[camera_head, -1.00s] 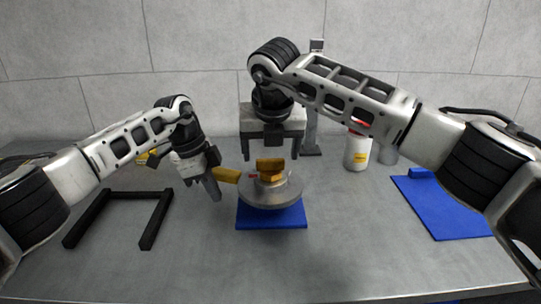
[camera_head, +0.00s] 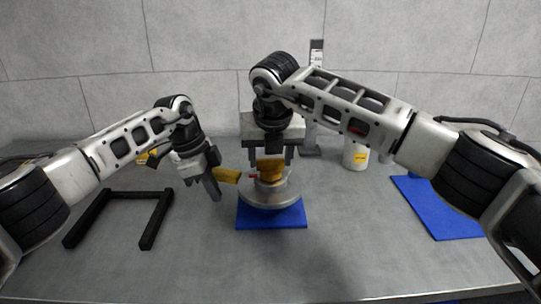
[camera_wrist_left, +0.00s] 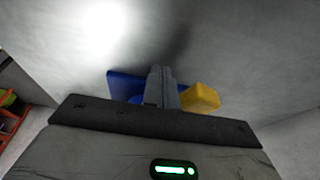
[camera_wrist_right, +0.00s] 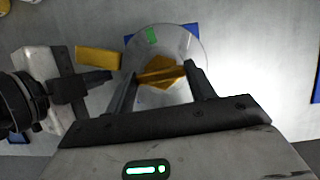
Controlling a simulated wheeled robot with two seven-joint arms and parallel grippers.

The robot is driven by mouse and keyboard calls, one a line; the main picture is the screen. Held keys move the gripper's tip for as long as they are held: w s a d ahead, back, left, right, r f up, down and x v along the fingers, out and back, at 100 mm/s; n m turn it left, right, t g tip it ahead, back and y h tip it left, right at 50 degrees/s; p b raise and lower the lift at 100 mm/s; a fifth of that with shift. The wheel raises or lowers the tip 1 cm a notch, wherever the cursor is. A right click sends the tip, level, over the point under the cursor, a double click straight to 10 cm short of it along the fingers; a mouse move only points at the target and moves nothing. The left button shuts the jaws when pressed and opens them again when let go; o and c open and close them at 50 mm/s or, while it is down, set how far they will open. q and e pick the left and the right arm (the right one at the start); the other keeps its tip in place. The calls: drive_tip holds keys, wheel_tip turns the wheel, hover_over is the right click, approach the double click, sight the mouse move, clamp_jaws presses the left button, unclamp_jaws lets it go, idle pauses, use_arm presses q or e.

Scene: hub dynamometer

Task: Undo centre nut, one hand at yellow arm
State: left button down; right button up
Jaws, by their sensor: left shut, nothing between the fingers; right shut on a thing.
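The grey round hub disc (camera_head: 262,200) stands over a blue mat (camera_head: 243,221) in the middle of the table. The yellow centre nut (camera_head: 270,171) is on top of the hub. My right gripper (camera_head: 270,160) points down from above and is shut on the nut; the right wrist view shows the nut (camera_wrist_right: 160,73) between its fingers. The yellow arm (camera_head: 228,176) sticks out left of the hub. My left gripper (camera_head: 214,189) is shut and empty, close beside the yellow arm's outer end. In the left wrist view the yellow arm (camera_wrist_left: 201,98) is just right of the closed fingers; contact is unclear.
A black open frame (camera_head: 112,193) lies on the table at left. A blue mat (camera_head: 440,208) lies at right. The front of the table is clear.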

drive_tip(key=shift+n, duration=0.6)
drive_tip(key=n+y, duration=0.1)
drive_tip(key=n, duration=0.1)
drive_tip(key=n+y, duration=0.1)
drive_tip(key=n, duration=0.2)
drive_tip(key=shift+w+d+r+g+y, duration=0.1)
drive_tip(key=shift+d+g+y, duration=0.1)
drive_tip(key=shift+g+y, duration=0.1)
drive_tip(key=n+g, duration=0.1)
drive_tip(key=n, duration=0.2)
drive_tip(key=n+g+y, duration=0.1)
drive_tip(key=n, duration=0.2)
drive_tip(key=shift+w+n, duration=0.1)
drive_tip(key=shift+n, duration=0.3)
drive_tip(key=shift+d+n+y, duration=0.1)
drive_tip(key=shift+n+y, duration=0.2)
drive_tip(key=o, duration=1)
drive_tip(key=v, duration=1.2)
drive_tip(key=shift+w, duration=0.1)
use_arm(q)
drive_tip(key=shift+r, duration=0.15)
use_arm(e)
drive_tip(key=shift+r, duration=0.15)
